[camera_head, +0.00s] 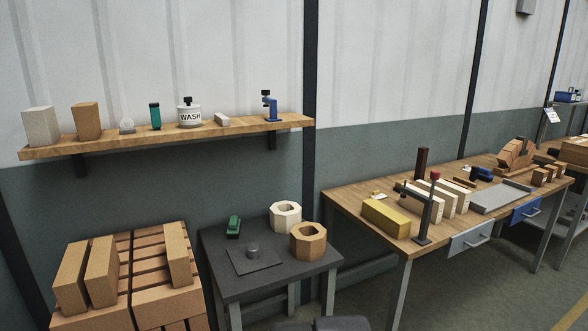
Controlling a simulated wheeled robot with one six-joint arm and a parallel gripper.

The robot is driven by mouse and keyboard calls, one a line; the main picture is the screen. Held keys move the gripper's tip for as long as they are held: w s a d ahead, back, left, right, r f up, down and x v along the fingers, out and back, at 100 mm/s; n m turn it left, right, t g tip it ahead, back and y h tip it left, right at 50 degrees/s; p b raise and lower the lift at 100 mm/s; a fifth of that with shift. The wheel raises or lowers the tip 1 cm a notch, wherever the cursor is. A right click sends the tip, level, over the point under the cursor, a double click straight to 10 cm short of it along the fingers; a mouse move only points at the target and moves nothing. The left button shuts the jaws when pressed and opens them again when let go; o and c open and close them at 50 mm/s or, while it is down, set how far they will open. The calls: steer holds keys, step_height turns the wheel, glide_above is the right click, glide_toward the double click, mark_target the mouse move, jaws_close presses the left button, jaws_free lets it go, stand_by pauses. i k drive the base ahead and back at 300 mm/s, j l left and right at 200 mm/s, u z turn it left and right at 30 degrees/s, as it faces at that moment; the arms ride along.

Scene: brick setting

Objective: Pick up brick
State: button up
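Tan bricks form a stack at the lower left. On top stand a left brick (70,278), a second brick (102,268) close beside it, and a third brick (178,255) apart to the right. The lower layers of the stack (165,303) are cut off by the frame's bottom edge. On the long workbench (345,205) lie a yellow block (386,217) and several pale bricks (429,199) in a row. Which brick is meant cannot be told. My gripper is not in view, and no brick is seen held.
A dark small table (222,283) beside the stack holds two octagonal blocks (308,241), a green item (233,227) and a plate (253,261). A wall shelf (110,142) overhangs the stack. A black stand (424,238) rises at the workbench's front edge.

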mark_target(178, 256)
steer(key=u, duration=1.65)
steer(key=i+l+u, duration=0.15)
steer(key=i, duration=0.35)
steer(key=i+l+u, duration=0.15)
steer(key=i+l, duration=0.3)
